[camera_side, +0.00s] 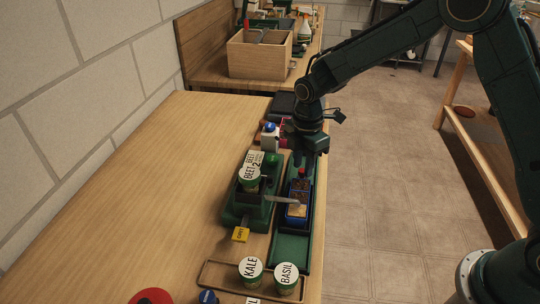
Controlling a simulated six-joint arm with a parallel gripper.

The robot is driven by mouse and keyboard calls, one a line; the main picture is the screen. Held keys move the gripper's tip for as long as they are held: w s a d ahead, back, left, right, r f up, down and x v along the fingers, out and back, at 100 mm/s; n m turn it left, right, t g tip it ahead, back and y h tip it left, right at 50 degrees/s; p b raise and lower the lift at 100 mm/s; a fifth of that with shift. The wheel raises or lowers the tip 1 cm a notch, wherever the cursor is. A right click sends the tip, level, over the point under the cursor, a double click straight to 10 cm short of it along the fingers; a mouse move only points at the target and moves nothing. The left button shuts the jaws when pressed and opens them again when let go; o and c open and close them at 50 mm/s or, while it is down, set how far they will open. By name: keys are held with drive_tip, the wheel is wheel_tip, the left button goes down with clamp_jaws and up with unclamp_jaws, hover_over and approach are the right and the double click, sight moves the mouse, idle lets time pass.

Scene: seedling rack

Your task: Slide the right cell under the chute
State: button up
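A small blue tray of cells (292,212) sits on a long green track (290,250). Some cells look dark and one looks tan; the divisions are too small to tell apart. A red knob (301,172) stands at the tray's far end. Left of the tray is a green stand (236,212) with a "BEET" can (249,178) on top. A light grey chute-like strip (283,199) reaches from the stand over the tray. My gripper (300,163) points down over the track, right above the knob. Its fingers are too small and dark to tell open from shut, or touching the knob.
"KALE" (250,270) and "BASIL" (287,278) cans stand in a wooden tray (216,284) in front. A yellow tag (241,234) hangs at the stand's front. A white block with a blue top (269,136) is behind. The table's left side is clear.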

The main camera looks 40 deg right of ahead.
sight(299, 194)
drive_tip(key=shift+f, duration=0.55)
drive_tip(key=shift+c, duration=0.4)
clamp_jaws()
drive_tip(key=shift+s+a, duration=2.95)
drive_tip(key=shift+a, duration=0.05)
drive_tip(key=shift+o, duration=0.4)
unclamp_jaws()
drive_tip(key=shift+s+a, duration=0.1)
drive_tip(key=shift+r, duration=0.15)
